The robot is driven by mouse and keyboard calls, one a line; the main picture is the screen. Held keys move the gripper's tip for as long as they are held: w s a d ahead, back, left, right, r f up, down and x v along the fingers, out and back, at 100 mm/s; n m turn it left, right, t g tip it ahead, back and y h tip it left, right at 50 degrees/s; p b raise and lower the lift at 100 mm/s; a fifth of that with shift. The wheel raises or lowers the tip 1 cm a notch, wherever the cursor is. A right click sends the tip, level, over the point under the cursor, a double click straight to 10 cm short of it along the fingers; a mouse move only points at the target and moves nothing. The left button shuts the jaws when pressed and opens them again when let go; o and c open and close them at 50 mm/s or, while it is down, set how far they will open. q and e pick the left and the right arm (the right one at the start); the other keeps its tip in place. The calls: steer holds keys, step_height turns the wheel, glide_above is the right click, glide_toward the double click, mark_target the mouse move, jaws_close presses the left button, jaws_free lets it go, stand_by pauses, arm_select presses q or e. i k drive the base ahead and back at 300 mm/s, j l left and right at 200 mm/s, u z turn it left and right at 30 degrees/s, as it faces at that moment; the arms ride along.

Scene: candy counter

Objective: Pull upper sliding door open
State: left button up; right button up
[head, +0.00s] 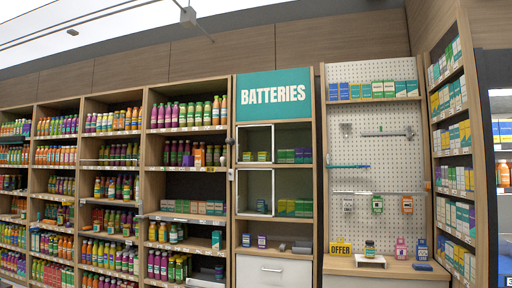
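The upper sliding door (272,145) is a white-framed panel in the shelf unit under the teal BATTERIES sign. It stands across the left part of its compartment, and small boxes show behind it. A similar lower sliding door (272,192) stands across the left part of the compartment below. Neither of my grippers shows in the head view, so nothing is seen touching the doors.
Bottle shelves (187,177) fill the left side. A white pegboard (375,150) with hooks and hanging packs stands to the right, above a wooden counter (340,266). A white drawer (262,270) sits below the doors. Side shelves (452,150) close off the right.

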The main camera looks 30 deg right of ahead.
mark_target(272, 124)
steer(key=i+j+z, duration=0.1)
steer(key=i+z, duration=0.25)
steer(key=i, duration=0.65)
steer(key=i+l+z, duration=0.1)
steer(key=i+z, duration=0.35)
steer(key=i, duration=0.35)
steer(key=i+j+z, duration=0.15)
steer(key=i+z, duration=0.25)
steer(key=i, duration=0.45)
